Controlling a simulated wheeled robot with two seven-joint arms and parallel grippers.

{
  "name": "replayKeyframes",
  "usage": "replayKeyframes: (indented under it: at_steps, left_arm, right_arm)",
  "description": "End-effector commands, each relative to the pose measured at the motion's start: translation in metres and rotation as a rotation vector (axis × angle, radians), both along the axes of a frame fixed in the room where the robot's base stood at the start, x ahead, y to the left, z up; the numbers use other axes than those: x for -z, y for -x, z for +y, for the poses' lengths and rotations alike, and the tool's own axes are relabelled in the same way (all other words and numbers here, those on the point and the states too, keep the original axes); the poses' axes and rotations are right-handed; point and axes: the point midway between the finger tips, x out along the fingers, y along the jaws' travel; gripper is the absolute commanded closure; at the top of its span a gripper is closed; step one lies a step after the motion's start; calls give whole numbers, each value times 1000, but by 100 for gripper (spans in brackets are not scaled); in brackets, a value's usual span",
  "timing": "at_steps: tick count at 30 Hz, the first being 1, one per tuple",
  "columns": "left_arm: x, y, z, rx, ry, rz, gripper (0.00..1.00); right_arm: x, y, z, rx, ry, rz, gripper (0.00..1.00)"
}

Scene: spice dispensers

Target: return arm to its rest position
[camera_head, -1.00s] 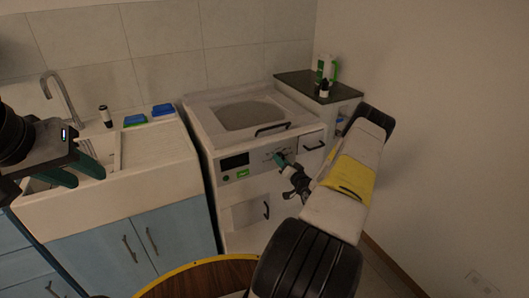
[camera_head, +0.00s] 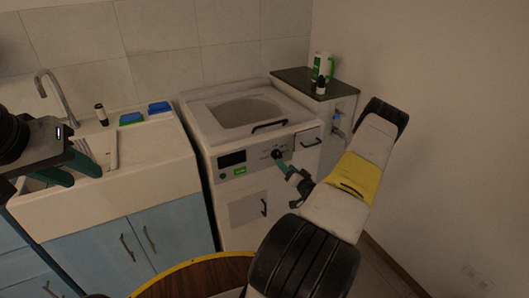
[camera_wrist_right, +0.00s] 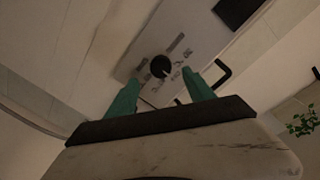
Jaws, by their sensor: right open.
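My right arm reaches across the head view, and its gripper (camera_head: 284,167) is in front of the washing machine's control panel. In the right wrist view the two green fingers of this gripper (camera_wrist_right: 163,88) are apart with nothing between them. The black round knob (camera_wrist_right: 160,67) lies beyond the fingertips, apart from them; it also shows in the head view (camera_head: 277,154). My left gripper (camera_head: 75,168) is at the left edge over the sink, with its green fingers apart and empty.
The washing machine (camera_head: 228,133) stands between the sink counter (camera_head: 160,150) and a dark-topped cabinet (camera_head: 296,82) with a green-and-white bottle (camera_head: 322,66). A round wooden table (camera_head: 205,278) is close in front. Bare wall is at the right.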

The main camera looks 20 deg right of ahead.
Motion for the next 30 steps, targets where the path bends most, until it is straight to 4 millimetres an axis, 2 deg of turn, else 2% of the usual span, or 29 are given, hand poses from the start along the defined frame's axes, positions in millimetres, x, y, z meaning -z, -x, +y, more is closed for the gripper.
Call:
replayKeyframes:
  at_steps: [5, 20, 23, 25, 30]
  left_arm:
    - [0, 0, 0, 0, 0, 0, 64]
    - [0, 0, 0, 0, 0, 0, 64]
    - [0, 0, 0, 0, 0, 0, 64]
    - [0, 0, 0, 0, 0, 0, 64]
    - [0, 0, 0, 0, 0, 0, 64]
  right_arm:
    - [-1, 9, 0, 0, -1, 0, 38]
    - [-5, 4, 1, -7, 15, 12, 38]
    - [-21, -9, 4, -31, 71, 59, 38]
    - [-39, -23, 9, -53, 135, 116, 38]
    - [-100, -50, 27, -94, 313, 280, 38]
